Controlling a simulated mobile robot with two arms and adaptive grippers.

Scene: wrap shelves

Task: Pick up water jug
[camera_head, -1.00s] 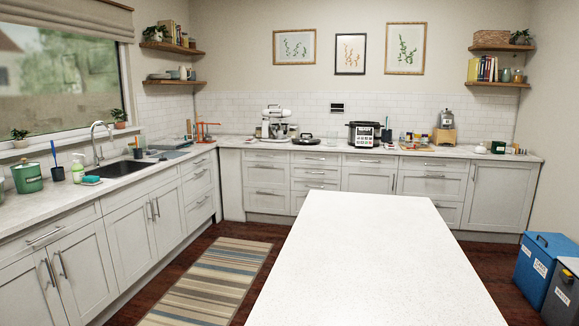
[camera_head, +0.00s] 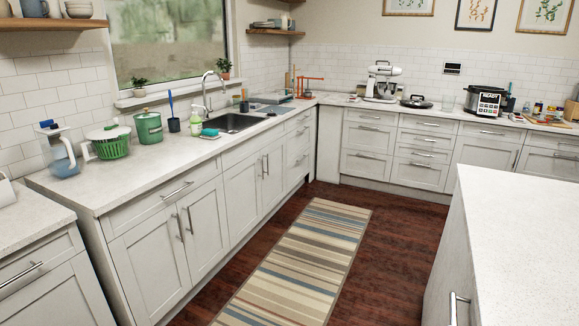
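The water jug (camera_head: 62,152) is a clear pitcher with a pale blue handle and a blue part on its lid. It stands upright at the left end of the counter (camera_head: 130,180), near the tiled wall. A green salad spinner (camera_head: 112,146) with a white lid is just to its right. Neither of my grippers is in the picture.
A green canister (camera_head: 148,127), a soap bottle (camera_head: 196,123) and the sink (camera_head: 235,123) follow along the counter. A gap separates this counter from another at the lower left. A white island (camera_head: 520,215) stands at right. A striped rug (camera_head: 305,255) covers open floor between.

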